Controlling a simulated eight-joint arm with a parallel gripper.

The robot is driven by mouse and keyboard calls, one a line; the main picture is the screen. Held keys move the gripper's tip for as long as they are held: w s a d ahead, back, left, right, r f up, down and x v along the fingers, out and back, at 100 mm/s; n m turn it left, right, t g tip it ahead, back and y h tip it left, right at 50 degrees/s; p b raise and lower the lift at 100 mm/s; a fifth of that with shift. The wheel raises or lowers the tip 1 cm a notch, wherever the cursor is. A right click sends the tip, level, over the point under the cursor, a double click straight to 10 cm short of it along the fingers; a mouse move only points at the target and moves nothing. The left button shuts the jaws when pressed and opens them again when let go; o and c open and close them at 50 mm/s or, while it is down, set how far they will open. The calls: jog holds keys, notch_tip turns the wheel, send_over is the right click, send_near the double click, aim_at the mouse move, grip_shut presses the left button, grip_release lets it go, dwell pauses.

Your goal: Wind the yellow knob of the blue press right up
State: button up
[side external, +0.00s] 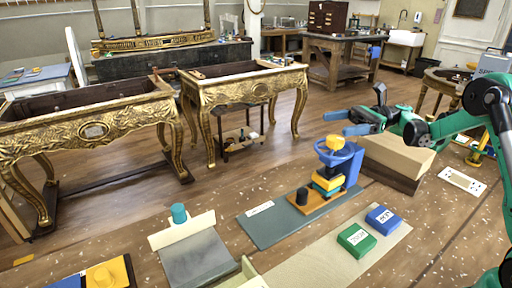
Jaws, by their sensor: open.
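The blue press (354,165) stands upright on a grey-green board near the middle of the side external view. Its yellow knob (335,142) sits on top, and a yellow block (327,182) shows low in the press among blue parts. How high the knob is wound cannot be told. My gripper (336,123) has two blue fingers, spread apart and empty, pointing left. It appears just above and behind the knob in the picture; the exact gap in depth is unclear. No contact with the knob can be made out.
A black cylinder (301,195) stands left of the press on the grey-green board (275,225). Green (354,240) and blue (383,218) labelled blocks lie in front. A cardboard box (396,157) is right of the press, below my arm. Gilt tables (245,93) stand behind.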

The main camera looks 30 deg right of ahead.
aim_at(340, 137)
jog(key=shift+r, duration=1.75)
jog(key=shift+r, duration=0.25)
jog(key=w+a+r+n+g+h, duration=0.2)
jog(key=a+n+g+h, duration=0.15)
jog(key=n+h, duration=0.3)
jog(key=s+d+r+n+g+h, duration=0.1)
jog(key=s+d+r+n+h, duration=0.1)
jog(key=n+h, duration=0.95)
jog(key=shift+y, duration=0.3)
jog(key=shift+w+d+f, duration=0.1)
jog(key=shift+f, duration=2.5)
jog(key=shift+w+d+f, duration=0.1)
jog(key=shift+f, duration=2.5)
